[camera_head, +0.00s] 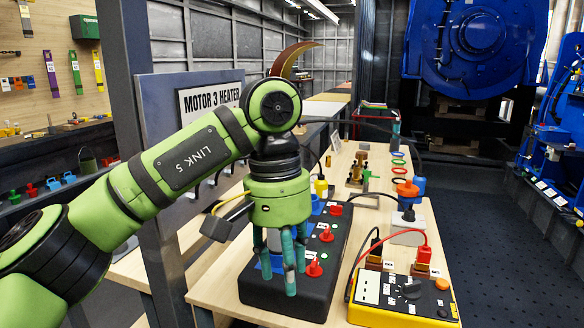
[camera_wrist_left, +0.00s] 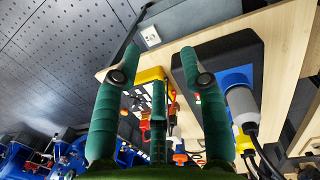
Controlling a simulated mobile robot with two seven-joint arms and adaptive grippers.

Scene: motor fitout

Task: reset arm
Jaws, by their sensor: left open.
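My left arm reaches in from the left in the head view. Its green gripper (camera_head: 281,270) points down over a black control box (camera_head: 322,302) with red knobs (camera_head: 314,268). The teal fingers stand apart with nothing between them. I cannot tell from the head view whether the fingertips touch the box. In the left wrist view the gripper (camera_wrist_left: 160,80) also shows spread, empty fingers, with the black box (camera_wrist_left: 251,55) behind the right finger. The gripper hides part of the box. My right gripper is not in view.
A yellow multimeter (camera_head: 400,303) with red and black leads lies right of the box. A white block (camera_head: 408,231), coloured rings (camera_head: 399,164) and brass parts (camera_head: 358,167) stand farther back on the wooden table. A "MOTOR 3 HEATER" panel (camera_head: 190,130) stands behind my arm. The floor at right is clear.

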